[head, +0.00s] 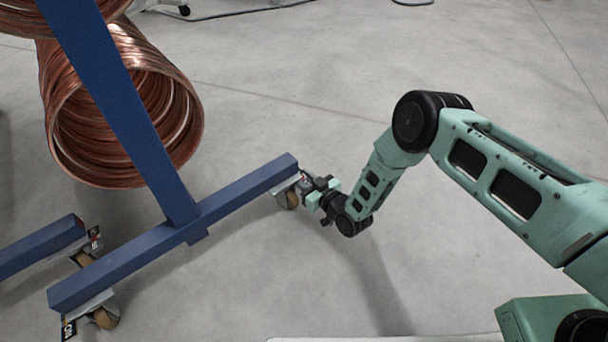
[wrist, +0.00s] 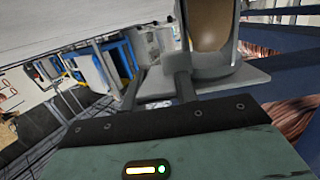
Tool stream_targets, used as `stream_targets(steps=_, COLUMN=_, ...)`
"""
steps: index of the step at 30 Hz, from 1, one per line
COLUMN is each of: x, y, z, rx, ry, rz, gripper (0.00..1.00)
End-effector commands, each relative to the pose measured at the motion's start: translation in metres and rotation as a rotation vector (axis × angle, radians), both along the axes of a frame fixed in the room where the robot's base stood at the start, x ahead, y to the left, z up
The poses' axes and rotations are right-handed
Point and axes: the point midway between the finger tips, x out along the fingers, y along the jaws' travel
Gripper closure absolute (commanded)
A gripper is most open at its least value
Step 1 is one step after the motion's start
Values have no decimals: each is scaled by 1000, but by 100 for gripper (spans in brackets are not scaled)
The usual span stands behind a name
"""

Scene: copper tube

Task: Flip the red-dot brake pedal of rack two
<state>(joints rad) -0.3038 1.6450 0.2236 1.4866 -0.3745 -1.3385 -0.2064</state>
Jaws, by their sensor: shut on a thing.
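The blue rack (head: 240,195) stands on casters. At the far right end of its foot is a caster with a tan wheel (head: 291,199) and grey bracket. My gripper (head: 312,190) is at this caster's outer side, shut on its brake pedal, which is mostly hidden by the jaws. In the wrist view the tan wheel (wrist: 212,22) and grey bracket (wrist: 205,62) are close in front of my gripper (wrist: 182,82). I cannot make out a red dot on the held pedal.
The same foot has another caster (head: 106,318) at its near end, with a black pedal (head: 68,330) marked ON. A second blue foot (head: 40,246) lies to the left. Copper coils (head: 120,110) hang above. The grey floor (head: 300,270) around my arm is clear.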

Motion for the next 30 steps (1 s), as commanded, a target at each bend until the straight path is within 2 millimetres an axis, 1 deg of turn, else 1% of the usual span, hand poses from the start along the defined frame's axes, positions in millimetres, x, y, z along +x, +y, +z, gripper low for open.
stream_targets(steps=1, x=0, y=0, z=7, rx=-23, ry=26, rz=1, gripper=94)
stream_targets(steps=15, x=1, y=1, z=5, rx=-201, ry=238, rz=1, gripper=94)
stream_targets(steps=22, x=1, y=1, z=3, rx=-234, ry=278, rz=0, gripper=94)
stream_targets(steps=30, x=1, y=1, z=2, rx=-238, ry=283, rz=1, gripper=94)
